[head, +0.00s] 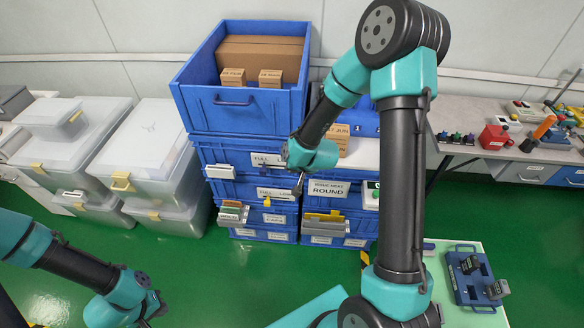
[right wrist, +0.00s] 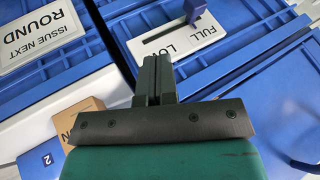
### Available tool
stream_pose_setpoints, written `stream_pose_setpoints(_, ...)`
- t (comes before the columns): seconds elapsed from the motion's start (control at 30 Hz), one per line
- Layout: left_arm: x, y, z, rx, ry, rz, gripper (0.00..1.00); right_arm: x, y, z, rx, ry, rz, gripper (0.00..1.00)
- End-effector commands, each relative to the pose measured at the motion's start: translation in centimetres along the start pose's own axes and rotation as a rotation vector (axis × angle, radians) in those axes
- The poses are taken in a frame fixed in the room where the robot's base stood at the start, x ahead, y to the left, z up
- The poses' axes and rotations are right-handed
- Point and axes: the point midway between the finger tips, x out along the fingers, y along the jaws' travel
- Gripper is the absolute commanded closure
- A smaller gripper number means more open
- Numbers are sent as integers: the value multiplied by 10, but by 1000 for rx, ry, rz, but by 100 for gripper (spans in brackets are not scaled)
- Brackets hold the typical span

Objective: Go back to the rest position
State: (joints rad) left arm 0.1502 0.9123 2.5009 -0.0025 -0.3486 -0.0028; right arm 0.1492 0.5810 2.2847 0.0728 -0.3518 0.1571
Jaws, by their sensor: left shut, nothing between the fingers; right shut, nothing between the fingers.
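My left gripper (head: 152,312) is low at the lower left of the head view, over the green floor. It is shut and empty, away from any object. My right arm crosses the middle of the head view, and its gripper (head: 298,188) hangs in front of the stacked blue crates (head: 222,158). In the right wrist view the right gripper's fingers (right wrist: 156,72) are together with nothing between them. Behind them are a blue crate front with a "FULL" label (right wrist: 178,38) and an "ISSUE NEXT ROUND" label (right wrist: 38,38).
An open blue bin (head: 230,112) with cardboard boxes tops the crates. Clear lidded boxes (head: 155,150) stand to the left. A blue fixture (head: 470,275) with dark testers sits on a pale table at the lower right. A bench (head: 470,155) carries small devices. Green floor lies open at lower left.

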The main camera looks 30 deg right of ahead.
Motion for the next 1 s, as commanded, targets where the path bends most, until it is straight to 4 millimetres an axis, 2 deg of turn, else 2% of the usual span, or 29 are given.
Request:
stream_pose_setpoints(0.17, 0, 0, 0, 0, 0, 0, 100, 2, 1, 4, -4, -10, 2, 100)
stream_pose_setpoints(0.27, 0, 0, 0, 0, 0, 0, 100, 9, 4, 22, -20, -49, 8, 100)
stream_pose_setpoints(0.37, 0, 0, 0, 0, 0, 0, 100, 20, 12, 56, -51, -124, 20, 100)
stream_pose_setpoints(0.5, 0, 0, 0, 0, 0, 0, 100, 33, 26, 124, -115, -276, 35, 100)
stream_pose_setpoints(0.6, 0, 0, 0, 0, 0, 0, 100, 36, 36, 173, -162, -388, 40, 100)
stream_pose_setpoints(0.7, 0, 0, 0, 0, 0, 0, 100, 34, 44, 212, -199, -479, 39, 100)
stream_pose_setpoints(0.83, 0, 0, 0, 0, 0, 0, 100, 31, 50, 238, -226, -542, 36, 100)
stream_pose_setpoints(1.0, 0, 0, 0, 0, 0, 0, 100, 30, 50, 242, -232, -553, 35, 100)
